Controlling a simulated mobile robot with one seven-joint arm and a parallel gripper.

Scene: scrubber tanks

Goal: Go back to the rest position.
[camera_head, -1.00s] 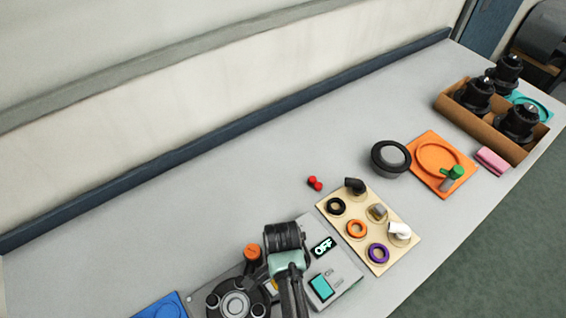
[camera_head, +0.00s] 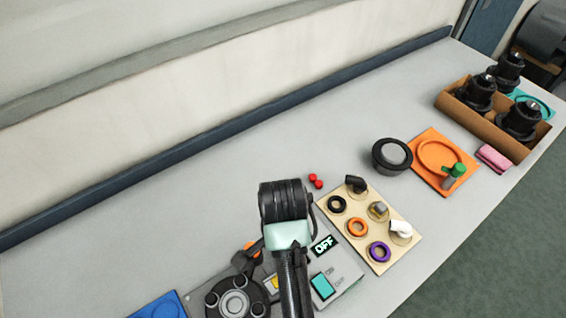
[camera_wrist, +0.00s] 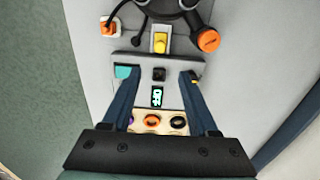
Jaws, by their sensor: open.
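My gripper shows in the wrist view (camera_wrist: 156,75) with its two dark blue fingers spread wide apart and nothing between them. It hangs above the grey test unit (camera_wrist: 185,72), whose small display reads OFF and lies between the fingers in that picture. In the head view my arm's dark wrist and pale green link stand over the same unit (camera_head: 343,285), hiding part of it. The fingertips are hidden in the head view. The unit's teal button (camera_head: 322,286) and OFF display (camera_head: 324,245) show to the right of my arm.
A beige board (camera_head: 376,268) with rings and fittings lies right of my arm. Beyond it are a black round part (camera_head: 391,156), an orange tray (camera_head: 428,185), a pink block (camera_head: 494,158) and a cardboard box (camera_head: 478,124) of black pumps. The back left of the bench is clear.

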